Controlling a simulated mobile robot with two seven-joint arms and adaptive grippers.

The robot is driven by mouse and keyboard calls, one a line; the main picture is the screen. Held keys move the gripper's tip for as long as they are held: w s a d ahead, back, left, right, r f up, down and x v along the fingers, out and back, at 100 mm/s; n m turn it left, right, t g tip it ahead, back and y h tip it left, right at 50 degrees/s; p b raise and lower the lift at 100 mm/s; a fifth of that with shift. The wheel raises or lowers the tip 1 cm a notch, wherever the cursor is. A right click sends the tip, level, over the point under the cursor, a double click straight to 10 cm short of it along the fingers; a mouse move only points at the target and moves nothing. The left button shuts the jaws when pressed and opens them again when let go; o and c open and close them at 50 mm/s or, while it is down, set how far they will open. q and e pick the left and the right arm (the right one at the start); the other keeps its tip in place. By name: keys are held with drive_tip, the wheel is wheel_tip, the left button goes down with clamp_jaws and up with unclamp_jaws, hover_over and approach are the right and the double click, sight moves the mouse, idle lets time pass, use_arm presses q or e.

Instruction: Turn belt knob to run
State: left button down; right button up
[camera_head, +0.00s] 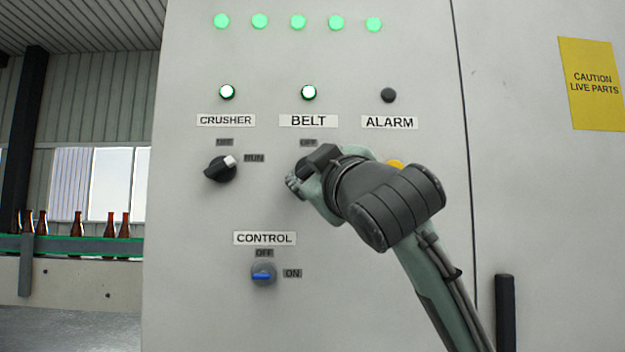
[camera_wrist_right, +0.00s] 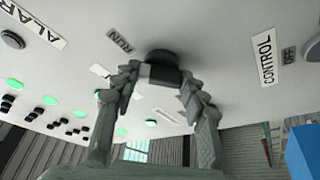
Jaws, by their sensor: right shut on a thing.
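The black belt knob (camera_wrist_right: 163,57) is on the panel in the wrist view, with my right gripper's fingers shut on its grip from both sides. In the head view my right gripper (camera_head: 297,182) is at the panel under the BELT label (camera_head: 308,121) and hides most of the knob. The wrist hides any RUN label beside it there; a RUN label (camera_wrist_right: 120,40) shows in the wrist view. The knob's pointing direction cannot be told. The belt lamp (camera_head: 308,92) glows green-white. My left gripper is not in view.
The crusher knob (camera_head: 220,168) at the left points toward its RUN label. The blue control knob (camera_head: 263,272) below lies level, toward ON. The alarm lamp (camera_head: 388,95) is dark. A black handle (camera_head: 504,313) is at lower right. Brown bottles (camera_head: 77,224) stand on a conveyor at far left.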

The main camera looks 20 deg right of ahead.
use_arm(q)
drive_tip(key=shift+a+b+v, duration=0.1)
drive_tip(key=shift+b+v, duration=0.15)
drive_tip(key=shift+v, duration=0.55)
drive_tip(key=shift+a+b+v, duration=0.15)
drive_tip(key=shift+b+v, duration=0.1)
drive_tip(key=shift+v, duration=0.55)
use_arm(e)
drive_tip(key=shift+a+m+h, duration=0.1)
drive_tip(key=shift+m+h, duration=0.6)
drive_tip(key=shift+m, duration=1)
drive_tip(key=o, duration=1.2)
drive_tip(key=shift+c, duration=0.2)
drive_tip(key=shift+t, duration=0.3)
drive_tip(key=v, duration=0.7)
drive_tip(key=shift+s, duration=0.3)
drive_tip(key=shift+f, duration=0.1)
